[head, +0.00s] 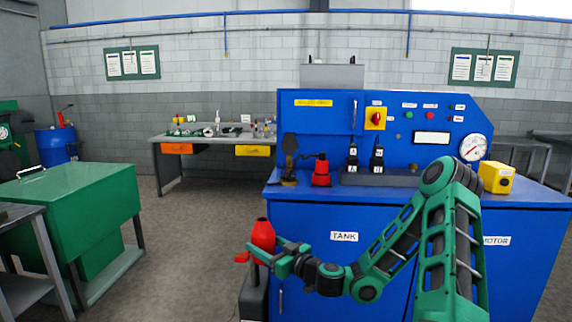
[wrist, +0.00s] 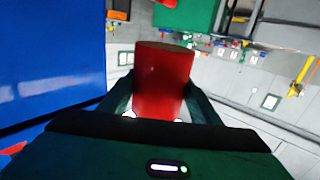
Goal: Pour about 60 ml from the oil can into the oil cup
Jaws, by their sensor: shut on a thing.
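My gripper (head: 271,254) is shut on a red can-like vessel (head: 263,236), which is held roughly upright in front of the blue bench. The vessel tapers to a dark top, and a red piece juts out at its left. In the wrist view the red vessel (wrist: 163,82) fills the space between the fingers. Another red can (head: 321,173) with a dark top and a thin spout pointing left stands on the bench top. I cannot tell for sure which red one is the oil can. A small brownish cup-like base (head: 289,182) beside it may be the oil cup; its opening is not clear.
A dark upright piece (head: 290,146) rises near the bench's left end. A green cabinet (head: 75,205) stands left, with open floor between.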

